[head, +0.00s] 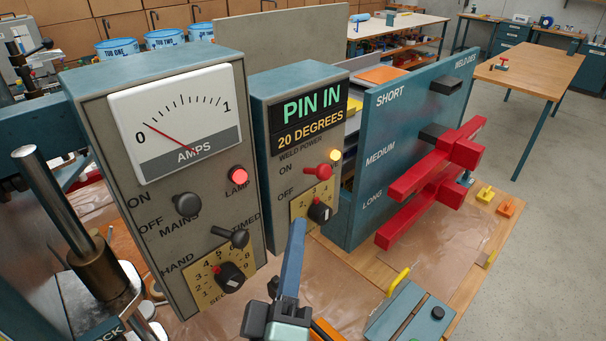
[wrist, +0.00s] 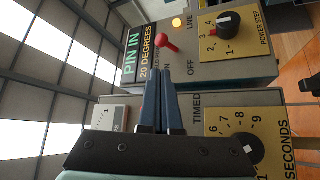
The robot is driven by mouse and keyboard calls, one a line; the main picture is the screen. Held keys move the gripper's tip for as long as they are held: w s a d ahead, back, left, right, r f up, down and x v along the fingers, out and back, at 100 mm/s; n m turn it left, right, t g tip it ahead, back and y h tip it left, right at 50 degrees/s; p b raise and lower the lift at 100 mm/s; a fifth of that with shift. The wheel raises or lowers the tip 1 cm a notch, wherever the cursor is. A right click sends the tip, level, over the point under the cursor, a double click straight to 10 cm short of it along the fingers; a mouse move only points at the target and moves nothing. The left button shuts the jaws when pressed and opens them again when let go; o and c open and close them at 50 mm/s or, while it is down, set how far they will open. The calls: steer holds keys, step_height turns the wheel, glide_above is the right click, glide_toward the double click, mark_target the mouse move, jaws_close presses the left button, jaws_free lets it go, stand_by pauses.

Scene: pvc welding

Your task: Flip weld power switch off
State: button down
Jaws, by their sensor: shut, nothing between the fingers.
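The weld power switch (head: 320,171) is a red ball-ended lever on the grey panel under the "PIN IN 20 DEGREES" display (head: 309,120). ON is printed above OFF at its left. In the wrist view the panel is turned sideways, and the switch (wrist: 168,45) leans toward the ON side. A yellow lamp (head: 334,155) beside it glows. My gripper (head: 298,224) is shut and empty, with its blue fingers pointing up, below and left of the switch. In the wrist view my gripper's fingertips (wrist: 159,72) are close to the switch, with a gap visible between them.
Left of the switch stands the amps meter box (head: 92,84) with the mains switch (head: 187,204), a timer lever (head: 231,237) and a seconds dial (head: 230,277). A power step dial (head: 320,211) sits just below the switch. Red clamp bars (head: 425,180) stand at right.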

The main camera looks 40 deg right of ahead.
mark_target(316, 172)
steer(key=p+x, duration=0.4)
steer(key=x, duration=0.6)
steer(key=shift+w+p, duration=0.1)
steer(key=shift+p, duration=0.25)
steer(key=shift+d+f+b, duration=0.15)
steer(key=shift+f+b, duration=0.1)
steer(key=shift+b, duration=0.6)
steer(key=shift+m+h+b, duration=0.3)
steer(key=shift+m+b, duration=0.1)
steer(key=shift+b, duration=0.3)
